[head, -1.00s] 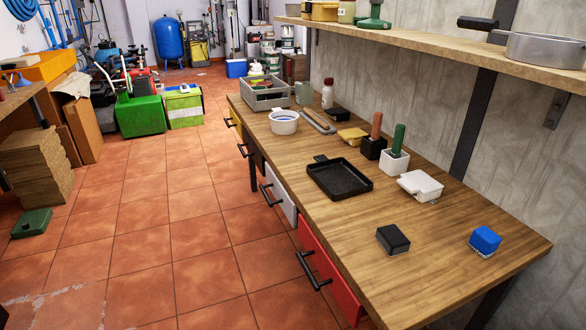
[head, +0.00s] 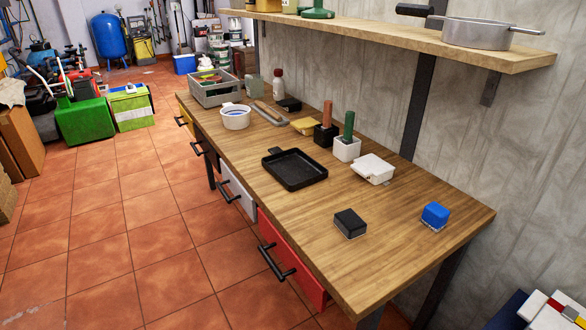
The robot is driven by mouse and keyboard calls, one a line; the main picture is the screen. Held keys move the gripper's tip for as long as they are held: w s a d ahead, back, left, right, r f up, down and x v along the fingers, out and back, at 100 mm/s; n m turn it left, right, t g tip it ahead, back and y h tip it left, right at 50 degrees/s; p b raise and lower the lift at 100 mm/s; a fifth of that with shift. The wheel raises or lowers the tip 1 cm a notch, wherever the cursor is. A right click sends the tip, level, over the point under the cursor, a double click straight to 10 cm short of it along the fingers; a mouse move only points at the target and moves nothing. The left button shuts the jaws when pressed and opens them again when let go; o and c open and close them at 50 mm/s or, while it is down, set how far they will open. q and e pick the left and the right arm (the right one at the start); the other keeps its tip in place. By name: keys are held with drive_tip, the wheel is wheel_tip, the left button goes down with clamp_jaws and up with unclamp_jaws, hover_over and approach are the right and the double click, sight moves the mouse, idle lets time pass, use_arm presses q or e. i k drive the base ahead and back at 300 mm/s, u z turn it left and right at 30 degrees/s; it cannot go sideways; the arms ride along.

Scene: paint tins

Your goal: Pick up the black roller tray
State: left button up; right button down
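The black roller tray (head: 296,174) is a shallow, dark rectangular tray with a short tab on its far left side. In the head view it lies flat on the wooden workbench (head: 376,252), near the middle of the bench and close to its left edge. It looks empty and nothing covers it. Neither of my grippers shows in the head view.
A black block (head: 350,223) and a blue block (head: 434,216) lie nearer on the bench. A white container (head: 373,169), holders with upright handles, a white pot (head: 236,117) and a grey crate (head: 216,90) stand around the tray. A wall shelf (head: 400,35) overhangs the back.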

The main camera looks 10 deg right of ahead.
sight(294, 167)
drive_tip(key=u, duration=0.5)
drive_tip(key=k, duration=1.25)
drive_tip(key=u, duration=0.85)
drive_tip(key=i, duration=2.5)
drive_tip(key=z, duration=0.45)
drive_tip(key=i, duration=1.85)
drive_tip(key=z, duration=1.2)
